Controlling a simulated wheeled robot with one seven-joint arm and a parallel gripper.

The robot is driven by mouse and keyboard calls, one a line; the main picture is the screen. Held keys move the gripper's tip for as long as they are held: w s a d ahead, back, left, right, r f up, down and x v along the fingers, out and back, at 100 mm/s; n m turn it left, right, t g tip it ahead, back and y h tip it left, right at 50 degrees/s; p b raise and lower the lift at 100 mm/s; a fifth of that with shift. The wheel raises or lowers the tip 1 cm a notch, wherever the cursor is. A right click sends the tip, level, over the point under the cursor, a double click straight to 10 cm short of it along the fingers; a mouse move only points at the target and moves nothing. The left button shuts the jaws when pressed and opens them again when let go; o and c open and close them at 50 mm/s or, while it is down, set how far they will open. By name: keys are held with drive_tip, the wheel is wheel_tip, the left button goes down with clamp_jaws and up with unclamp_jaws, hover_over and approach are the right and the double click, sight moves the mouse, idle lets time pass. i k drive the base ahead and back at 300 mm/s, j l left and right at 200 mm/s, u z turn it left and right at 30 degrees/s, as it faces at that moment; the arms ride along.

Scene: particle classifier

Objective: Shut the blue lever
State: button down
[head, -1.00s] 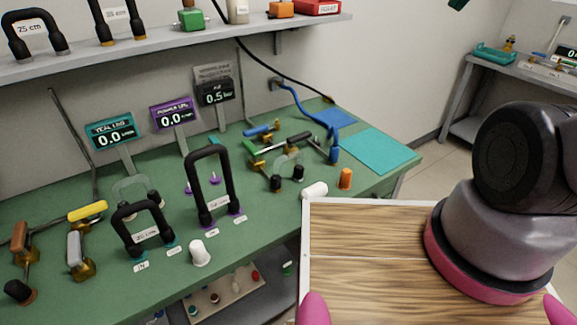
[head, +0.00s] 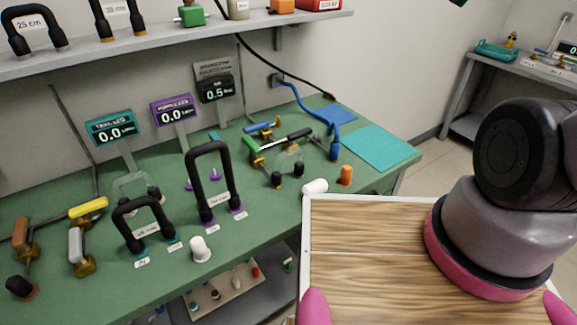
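The blue lever (head: 257,128) is at the back of the green workbench (head: 110,285), right of centre. Its short blue handle lies low, beside brass-coloured valve parts. A green-handled lever (head: 250,146) and a black-handled lever (head: 300,134) are close in front of it and to its right. Whether the blue lever is open or shut is too small to tell. My arm shows at the right, over the wooden board, well apart from the lever. My gripper is not in view.
Two black hose loops (head: 211,185) stand on the bench in front. A blue hose (head: 307,107) curves down right of the lever. A white cap (head: 315,187) and an orange cap (head: 346,175) stand near the front edge. Teal (head: 375,147) and blue mats lie at the right end.

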sight(264, 124)
drive_tip(key=i+l+u, duration=0.15)
drive_tip(key=l+u, duration=0.15)
drive_tip(key=u, duration=0.15)
drive_tip(key=i+l+u, duration=0.15)
drive_tip(key=l+u, duration=0.25)
